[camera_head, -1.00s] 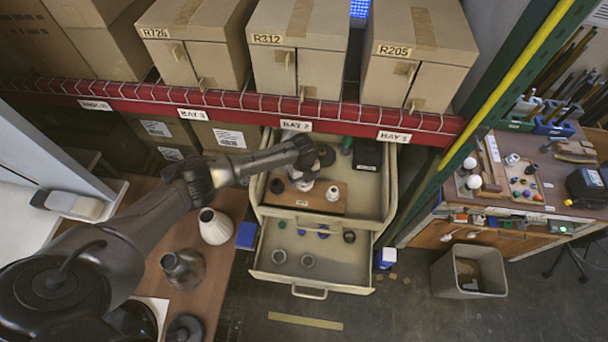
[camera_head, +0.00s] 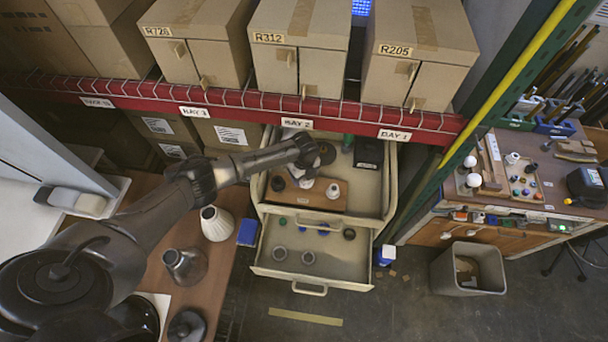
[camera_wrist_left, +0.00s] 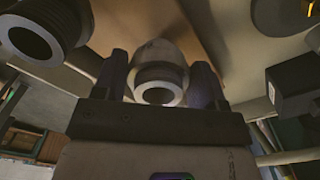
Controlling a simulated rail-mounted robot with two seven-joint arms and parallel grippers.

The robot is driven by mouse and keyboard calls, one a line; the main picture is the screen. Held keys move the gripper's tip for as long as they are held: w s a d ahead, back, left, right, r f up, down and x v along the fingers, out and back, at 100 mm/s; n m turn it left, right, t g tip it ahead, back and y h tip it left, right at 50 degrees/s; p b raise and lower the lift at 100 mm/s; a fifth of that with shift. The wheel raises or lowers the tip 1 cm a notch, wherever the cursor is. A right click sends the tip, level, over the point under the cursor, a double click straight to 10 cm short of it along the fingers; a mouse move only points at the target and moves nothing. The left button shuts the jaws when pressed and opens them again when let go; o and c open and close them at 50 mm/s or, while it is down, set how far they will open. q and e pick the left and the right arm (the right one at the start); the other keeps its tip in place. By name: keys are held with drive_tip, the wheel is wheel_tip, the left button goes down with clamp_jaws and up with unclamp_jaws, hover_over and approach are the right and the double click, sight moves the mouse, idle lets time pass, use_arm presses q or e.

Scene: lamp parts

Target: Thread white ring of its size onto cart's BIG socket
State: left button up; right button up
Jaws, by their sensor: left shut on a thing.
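My left gripper (camera_head: 306,170) is over the upper drawer and points down at a wooden board (camera_head: 325,205). In the left wrist view its two fingers (camera_wrist_left: 158,85) are closed on a pale, round, ring-mouthed piece (camera_wrist_left: 158,72), which I take for the white ring. A white part (camera_head: 306,183) shows under the fingers in the head view; I cannot tell whether it touches a socket. A second white piece (camera_head: 333,191) stands to its right on the board. A dark socket (camera_head: 277,184) stands at the board's left; a large dark threaded socket (camera_wrist_left: 38,40) shows in the wrist view.
A black box (camera_head: 368,153) lies in the upper drawer's back right. A white lampshade (camera_head: 217,226) stands on the brown table at left. Cardboard boxes fill the shelf above.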

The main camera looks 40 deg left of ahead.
use_arm(q)
drive_tip(key=shift+c, duration=1.1)
drive_tip(key=shift+m+b, duration=0.35)
drive_tip(key=shift+m, duration=0.05)
drive_tip(key=m+b, duration=0.2)
drive_tip(key=m, duration=0.2)
drive_tip(key=shift+w+d+f, duration=0.1)
drive_tip(key=shift+w, duration=0.05)
drive_tip(key=shift+m+b, duration=0.35)
drive_tip(key=shift+m, duration=0.65)
drive_tip(key=o, duration=1.1)
drive_tip(key=shift+c, duration=0.2)
